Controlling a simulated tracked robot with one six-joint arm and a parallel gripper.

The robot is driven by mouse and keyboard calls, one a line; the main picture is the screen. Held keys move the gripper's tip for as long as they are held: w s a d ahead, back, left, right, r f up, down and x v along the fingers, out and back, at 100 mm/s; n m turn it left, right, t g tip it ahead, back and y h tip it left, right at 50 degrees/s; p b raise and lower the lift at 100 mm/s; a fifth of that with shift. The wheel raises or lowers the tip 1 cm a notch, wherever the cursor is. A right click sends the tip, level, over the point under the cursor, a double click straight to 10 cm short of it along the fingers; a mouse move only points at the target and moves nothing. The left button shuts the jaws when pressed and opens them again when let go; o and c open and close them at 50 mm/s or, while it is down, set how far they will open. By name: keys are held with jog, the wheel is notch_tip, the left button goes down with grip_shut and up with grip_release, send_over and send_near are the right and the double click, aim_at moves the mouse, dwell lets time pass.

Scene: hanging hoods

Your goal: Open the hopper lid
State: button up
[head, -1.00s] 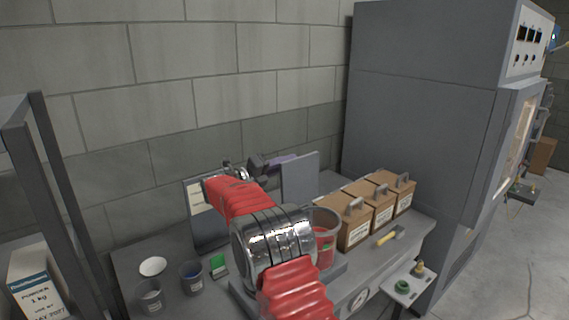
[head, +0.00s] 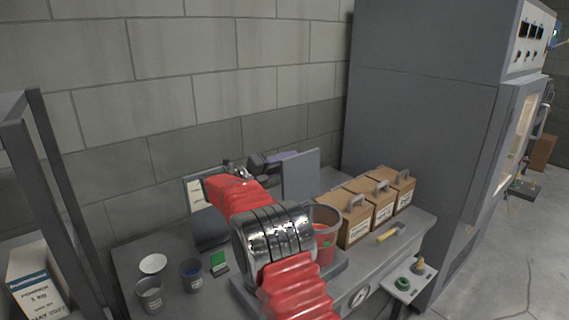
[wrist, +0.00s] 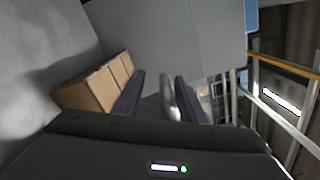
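My gripper (head: 275,162) is at the end of my red-sleeved arm, above the back of the bench. In the wrist view its two dark fingers (wrist: 160,98) stand apart. A rounded silvery piece (wrist: 170,97), perhaps a handle, shows between them, nearer the right finger, with a gap on the left. I cannot tell whether it touches. An upright grey panel (head: 301,176) stands just right of and below the gripper in the head view. It may be the hopper lid, but I cannot tell; my arm hides much around it.
Brown boxes with grey handles (head: 384,207) stand on the bench at right, beside a tall grey cabinet (head: 420,120). A clear tub with red contents (head: 325,235) is beside my arm. Small cups (head: 191,273) and a white dish (head: 152,264) are front left. A block wall (head: 200,90) is behind.

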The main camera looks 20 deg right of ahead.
jog(key=shift+f, duration=0.2)
jog(key=v, duration=1.4)
jog(key=shift+r, duration=0.1)
